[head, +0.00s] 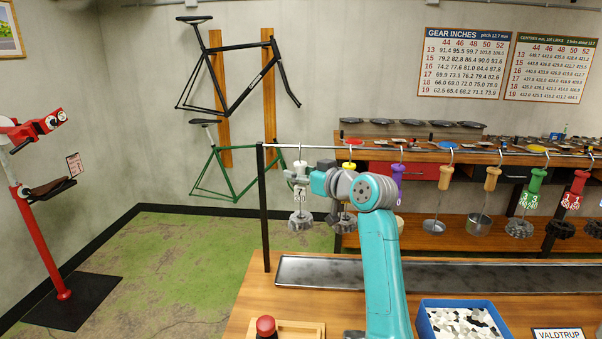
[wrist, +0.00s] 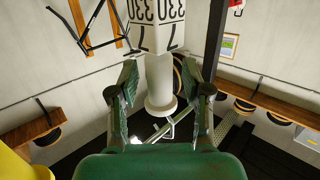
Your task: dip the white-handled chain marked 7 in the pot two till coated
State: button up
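The white-handled chain marked 7 (head: 300,194) hangs upright from the rail at the left of the row in the head view, its grey chain bundle (head: 300,221) below. Its tag reads 7 and 330. My gripper (head: 298,174) is at its handle. In the wrist view the white handle (wrist: 159,82) stands between the two fingers of my gripper (wrist: 159,72), with a gap showing on both sides. The fingers are open and do not appear to touch it. I cannot make out any pot marked two.
A yellow handle (head: 349,192) hangs close beside it, partly behind my arm, then a purple handle (head: 397,178). Several more handles hang rightward along the rail (head: 480,151). A long metal tray (head: 480,277) lies on the bench below. A blue bin (head: 463,322) stands in front.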

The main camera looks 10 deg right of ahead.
grip_shut()
jog(key=shift+r, duration=0.2)
jog(key=shift+r, duration=1.3)
jog(key=shift+s+a, duration=0.25)
jog(key=shift+s, duration=0.45)
jog(key=shift+s+a, duration=0.2)
jog(key=shift+s, duration=0.55)
jog(key=shift+s+a, duration=0.25)
jog(key=shift+s, duration=0.45)
